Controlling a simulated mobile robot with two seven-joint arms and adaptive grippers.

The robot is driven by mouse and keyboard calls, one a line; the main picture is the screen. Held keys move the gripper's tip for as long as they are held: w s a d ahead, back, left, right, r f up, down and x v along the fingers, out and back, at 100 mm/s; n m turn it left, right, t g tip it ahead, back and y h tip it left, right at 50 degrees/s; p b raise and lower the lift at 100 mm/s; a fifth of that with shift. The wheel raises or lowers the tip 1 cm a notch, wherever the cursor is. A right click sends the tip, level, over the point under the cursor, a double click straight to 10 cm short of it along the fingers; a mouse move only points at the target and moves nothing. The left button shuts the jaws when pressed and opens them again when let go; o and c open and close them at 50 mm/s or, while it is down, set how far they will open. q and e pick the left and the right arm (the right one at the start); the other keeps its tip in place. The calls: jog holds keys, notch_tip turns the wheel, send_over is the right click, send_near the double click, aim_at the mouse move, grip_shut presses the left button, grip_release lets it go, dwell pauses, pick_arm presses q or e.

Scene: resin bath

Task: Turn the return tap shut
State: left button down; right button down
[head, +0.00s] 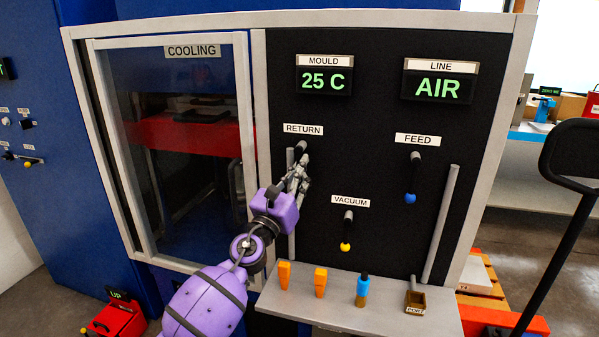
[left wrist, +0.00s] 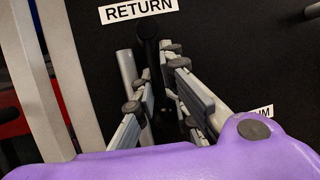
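The return tap (head: 301,147) is on the black panel, below the RETURN label (head: 303,129). Its dark pivot shows at the top, and its lever runs down behind my fingers, so its lower end is hidden. In the left wrist view the dark tap (left wrist: 149,45) stands above and between the fingers. My left gripper (head: 299,170) is at the lever, fingers pointing up toward the pivot. Its grey fingers (left wrist: 165,85) lie either side of the dark lever with a gap between them; I see no clear grip. My right gripper is not in view.
The feed tap (head: 413,175) with a blue knob and the vacuum tap (head: 347,230) with a yellow knob hang down nearby. Grey vertical bars (head: 440,225) flank the taps. A shelf (head: 340,305) below carries orange pieces, a blue bottle and a small box.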

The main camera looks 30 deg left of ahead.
pick_arm(q)
jog(key=c, duration=1.9)
grip_release()
jog(key=shift+s+a, duration=0.1)
jog(key=shift+a, duration=0.1)
jog(key=shift+o, duration=0.2)
jog(key=shift+s+d+f, duration=0.1)
jog(key=shift+s+f, duration=0.2)
jog(key=shift+s, duration=0.15)
jog(key=v, duration=1.1)
